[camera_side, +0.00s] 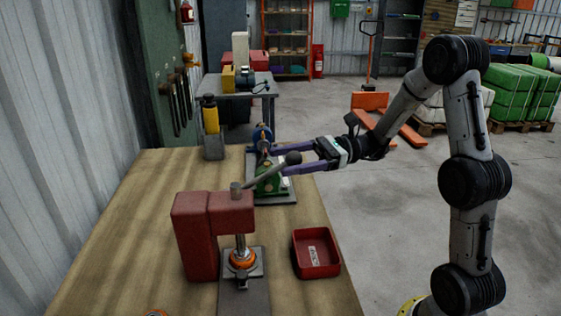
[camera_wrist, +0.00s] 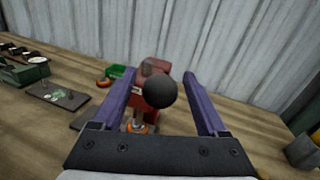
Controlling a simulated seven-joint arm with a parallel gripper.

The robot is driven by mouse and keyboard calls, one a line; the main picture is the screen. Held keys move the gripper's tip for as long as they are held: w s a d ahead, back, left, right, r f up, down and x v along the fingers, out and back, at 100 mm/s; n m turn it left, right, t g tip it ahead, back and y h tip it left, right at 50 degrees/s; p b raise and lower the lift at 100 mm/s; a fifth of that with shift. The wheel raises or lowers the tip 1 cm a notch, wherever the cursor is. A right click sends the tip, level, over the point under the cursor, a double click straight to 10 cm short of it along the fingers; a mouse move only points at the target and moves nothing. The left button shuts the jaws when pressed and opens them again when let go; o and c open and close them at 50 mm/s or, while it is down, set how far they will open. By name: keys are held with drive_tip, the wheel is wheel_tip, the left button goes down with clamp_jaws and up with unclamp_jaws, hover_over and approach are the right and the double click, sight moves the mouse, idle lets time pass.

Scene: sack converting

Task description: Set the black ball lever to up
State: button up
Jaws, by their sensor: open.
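The red press (camera_side: 195,235) stands on the near part of the wooden bench. Its grey lever (camera_side: 265,174) slants from the hub up and to the right, ending in the black ball (camera_side: 294,158). My gripper (camera_side: 279,160) comes in from the right with its two purple fingers apart, and the ball appears between them. In the wrist view, the black ball (camera_wrist: 160,91) lies between the open fingers, with a gap visible on both sides. The red press (camera_wrist: 153,75) is behind it, and the ball hides most of the lever there.
A green machine (camera_side: 270,184) on a grey plate sits behind the press, partly hidden by my gripper. A red tray (camera_side: 316,254) lies right of the press. A yellow-and-black tool (camera_side: 210,118) stands in a grey holder at the bench's far left. The bench's left side is clear.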

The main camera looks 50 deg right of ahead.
drive_tip(key=shift+x, duration=0.95)
clamp_jaws()
idle(0.8)
